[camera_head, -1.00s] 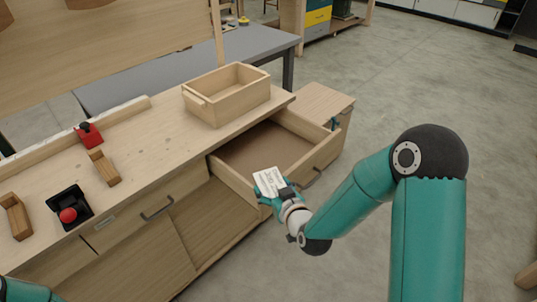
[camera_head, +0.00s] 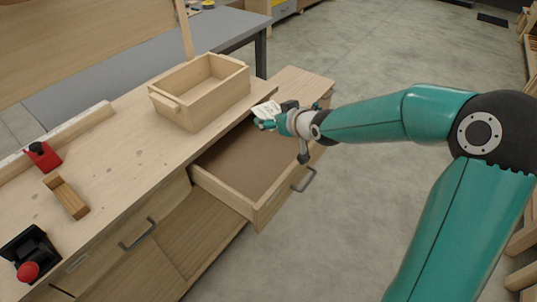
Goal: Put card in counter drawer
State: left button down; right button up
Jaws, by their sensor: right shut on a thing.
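A white card (camera_head: 266,108) with print on it is held in my right gripper (camera_head: 270,120), which is shut on it. The gripper and card are above the far right part of the open counter drawer (camera_head: 246,206), near the counter edge. The drawer is pulled out, and its bare brown bottom shows with nothing visible inside. The gripper hides part of the drawer's far corner. My left gripper is not in view.
The wooden counter (camera_head: 110,185) carries an open wooden box (camera_head: 205,110), a red object (camera_head: 42,158), a wooden block (camera_head: 66,197) and a black holder with a red knob (camera_head: 29,270). A closed drawer handle (camera_head: 137,234) sits left of the open drawer.

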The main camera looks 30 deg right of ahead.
notch_tip(320, 180, down, 14)
jog(key=shift+s+d, duration=0.15)
jog(key=shift+d, duration=0.1)
dwell(0.3)
jog(key=shift+f+b, duration=0.5)
jog(key=shift+b, duration=0.2)
jog(key=o, duration=0.8)
jog(key=shift+c, duration=0.2)
jog(key=shift+r, duration=0.1)
